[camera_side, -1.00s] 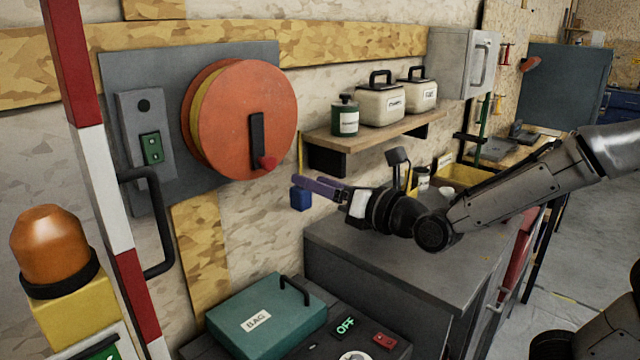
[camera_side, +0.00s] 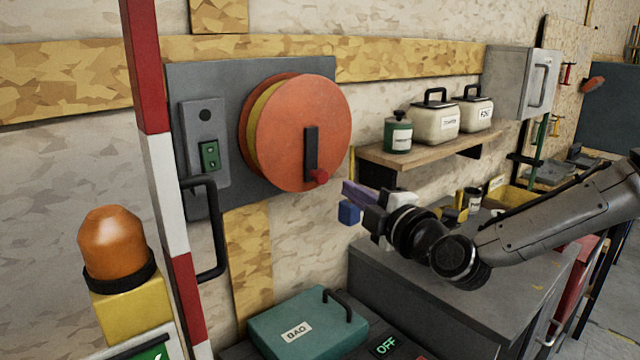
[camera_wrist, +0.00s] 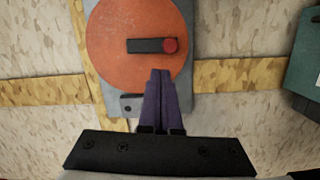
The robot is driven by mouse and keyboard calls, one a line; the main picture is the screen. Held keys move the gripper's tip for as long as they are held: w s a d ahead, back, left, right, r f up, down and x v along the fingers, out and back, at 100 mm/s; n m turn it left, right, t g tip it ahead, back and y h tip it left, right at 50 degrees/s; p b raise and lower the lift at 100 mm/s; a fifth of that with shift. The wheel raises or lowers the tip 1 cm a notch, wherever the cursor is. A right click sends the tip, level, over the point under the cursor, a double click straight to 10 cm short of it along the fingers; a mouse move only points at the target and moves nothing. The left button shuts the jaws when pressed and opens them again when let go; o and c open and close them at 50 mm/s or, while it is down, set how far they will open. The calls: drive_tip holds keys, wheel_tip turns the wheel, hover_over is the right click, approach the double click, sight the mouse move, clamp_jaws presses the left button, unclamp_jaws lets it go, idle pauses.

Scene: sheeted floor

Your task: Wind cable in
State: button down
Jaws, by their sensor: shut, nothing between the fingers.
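An orange cable reel (camera_side: 295,125) with a yellow inner band is fixed to a grey wall plate (camera_side: 215,75). A black crank bar (camera_side: 311,148) on its face carries a red knob (camera_side: 319,177) at its lower end. A blue block (camera_side: 348,212) hangs below and right of the reel, under a thin yellow line (camera_side: 352,168) partly hidden by my fingers. My gripper (camera_side: 346,188) is shut and empty, its purple fingers just right of and slightly below the knob. In the wrist view, the fingertips (camera_wrist: 160,73) overlap the reel's edge, apart in the picture from the knob (camera_wrist: 170,45).
A black wall handle (camera_side: 215,230) and red-white post (camera_side: 160,180) stand left. A shelf (camera_side: 400,158) with containers is behind my gripper. A grey cabinet (camera_side: 440,290) and a teal bag box (camera_side: 300,320) lie below.

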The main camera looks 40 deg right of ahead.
drive_tip(key=a+y, duration=0.2)
drive_tip(key=a, duration=0.3)
approach(306, 174)
drive_tip(key=shift+w, duration=2.05)
drive_tip(key=shift+a+n, duration=0.35)
drive_tip(key=shift+n, duration=0.05)
drive_tip(key=shift+d+f+n, duration=0.15)
drive_tip(key=shift+d+n, duration=0.3)
drive_tip(key=shift+n, duration=0.15)
